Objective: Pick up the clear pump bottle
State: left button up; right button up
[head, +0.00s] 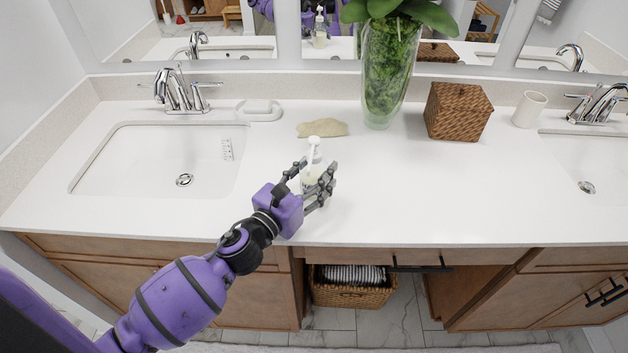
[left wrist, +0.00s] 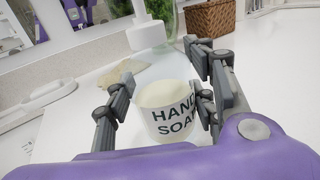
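The clear pump bottle (head: 313,157) stands upright on the white counter, with a white pump head and pale contents. In the left wrist view the bottle (left wrist: 165,110) shows its "HAND SOAP" lettering, and its white pump top leans toward the upper edge of that picture. My left gripper (head: 317,172) is around the bottle at body height, one finger on each side. In the left wrist view a narrow gap shows between the left finger and the bottle. The right finger overlaps the bottle's edge, and I cannot tell whether it touches. My right gripper is not in view.
A tan, flat, irregular item (head: 322,129) lies just behind the bottle. A glass vase with a plant (head: 386,80), a wicker box (head: 457,111) and a white cup (head: 529,109) stand farther right. A white soap dish (head: 259,111) and a sink (head: 160,160) are left. Counter right of the bottle is clear.

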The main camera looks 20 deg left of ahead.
pick_arm(q)
jog(key=c, duration=0.8)
jog(key=shift+r, duration=0.1)
